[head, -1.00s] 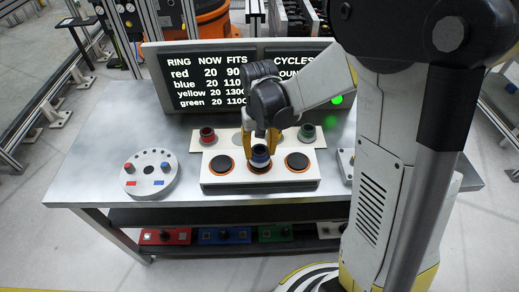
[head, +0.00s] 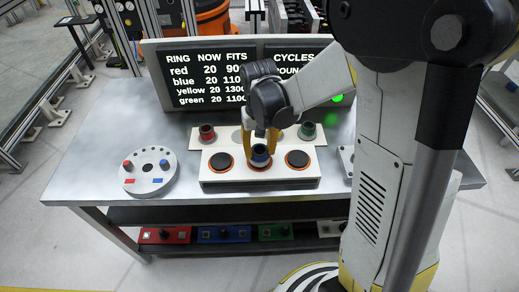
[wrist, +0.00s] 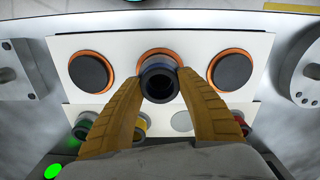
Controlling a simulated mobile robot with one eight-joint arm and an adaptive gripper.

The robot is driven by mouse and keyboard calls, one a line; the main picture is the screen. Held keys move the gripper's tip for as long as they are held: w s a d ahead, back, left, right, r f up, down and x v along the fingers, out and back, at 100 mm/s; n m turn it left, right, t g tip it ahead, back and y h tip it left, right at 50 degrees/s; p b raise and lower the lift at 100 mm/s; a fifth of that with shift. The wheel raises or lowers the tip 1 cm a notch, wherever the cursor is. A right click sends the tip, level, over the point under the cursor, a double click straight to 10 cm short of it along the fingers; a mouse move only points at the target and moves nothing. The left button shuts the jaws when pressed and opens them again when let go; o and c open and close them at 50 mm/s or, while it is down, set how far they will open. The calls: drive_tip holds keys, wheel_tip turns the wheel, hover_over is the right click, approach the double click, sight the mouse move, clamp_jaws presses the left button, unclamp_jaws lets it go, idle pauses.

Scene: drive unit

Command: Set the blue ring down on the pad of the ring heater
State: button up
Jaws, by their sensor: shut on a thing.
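The blue ring (head: 260,155) is held between the two yellow fingers of my gripper (head: 260,148), upright over the middle pad of the white ring heater (head: 211,180). In the wrist view the ring (wrist: 159,82) looks dark, with its open bore facing the camera. My gripper (wrist: 160,88) is shut on it from both sides. The middle pad's orange rim (wrist: 158,53) shows around the far side of the ring. The ring hides most of that pad, and I cannot tell whether it touches it.
The outer pads, left (head: 220,161) and right (head: 297,159), are bare. Behind the heater, a pale rack holds a red ring (head: 207,132), a green ring (head: 307,131) and a yellow ring (wrist: 138,130). A round plate with pegs (head: 148,172) stands left; a sign stands behind.

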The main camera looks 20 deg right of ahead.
drive_tip(key=o, duration=1.4)
drive_tip(key=shift+o, duration=0.2)
wheel_tip(320, 180, up, 12)
drive_tip(key=shift+w+r, duration=0.1)
